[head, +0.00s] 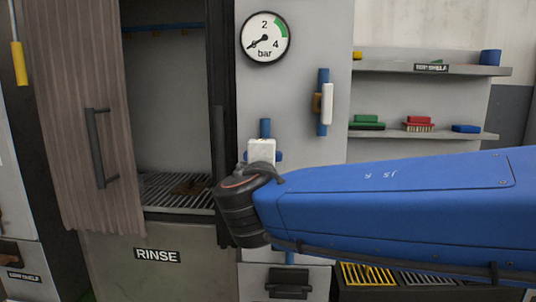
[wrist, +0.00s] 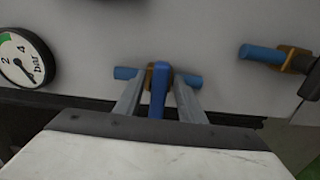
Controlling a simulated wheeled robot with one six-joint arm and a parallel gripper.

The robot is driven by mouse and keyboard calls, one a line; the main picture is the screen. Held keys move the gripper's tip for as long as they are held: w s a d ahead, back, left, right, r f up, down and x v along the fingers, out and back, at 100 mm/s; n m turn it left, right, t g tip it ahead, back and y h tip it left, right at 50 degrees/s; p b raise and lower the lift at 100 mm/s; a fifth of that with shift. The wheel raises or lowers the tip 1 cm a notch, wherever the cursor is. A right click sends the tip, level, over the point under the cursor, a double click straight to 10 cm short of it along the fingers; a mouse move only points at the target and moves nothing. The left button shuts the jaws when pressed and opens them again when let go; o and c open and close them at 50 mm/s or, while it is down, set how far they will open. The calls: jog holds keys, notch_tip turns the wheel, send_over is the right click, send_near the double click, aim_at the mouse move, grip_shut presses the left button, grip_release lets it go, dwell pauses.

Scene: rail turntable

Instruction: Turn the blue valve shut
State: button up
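The blue valve shows in the wrist view as a brass body on a blue pipe (wrist: 125,73) with a blue handle (wrist: 159,98). The handle lies across the pipe. My gripper (wrist: 159,77) straddles the handle, one finger on each side. I see gaps between the handle and both fingers, so the gripper is open. In the head view, the pipe (head: 265,127) runs up the grey panel, and the valve is mostly hidden behind my white gripper body (head: 261,150).
A gauge (head: 265,38) above has its needle near zero. A valve with a white handle (head: 327,104) is at upper right. Another valve with a dark handle (wrist: 297,60) is close by in the wrist view. Shelves (head: 430,70) stand right; an open cabinet with a rack (head: 160,183) stands left.

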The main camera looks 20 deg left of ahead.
jog(key=v, duration=1.4)
jog(key=shift+w+d, duration=0.1)
jog(key=w+d+f+m+g+h, duration=0.25)
jog(key=d+f, duration=0.25)
jog(key=d, duration=0.5)
jog(key=w+d+f+m+g+h, duration=0.25)
jog(key=d+f, duration=0.25)
jog(key=d, duration=0.4)
jog(key=w+d+f+m+g+h, duration=0.25)
jog(key=w+d+f, duration=0.2)
jog(key=d, duration=0.55)
jog(key=s+d+f+m+g, duration=0.3)
jog(key=s+d+f+m, duration=0.25)
jog(key=d+f, duration=0.5)
jog(key=s+d+f+m+g+y, duration=0.1)
jog(key=s+d+f+m, duration=0.2)
jog(key=s, duration=0.2)
jog(key=s+d+f+m+g+y, duration=0.1)
jog(key=s+d+f+m+y, duration=0.1)
jog(key=s, duration=0.4)
jog(key=d+f+m, duration=0.1)
jog(key=m, duration=0.1)
jog(key=shift+f+m, duration=0.3)
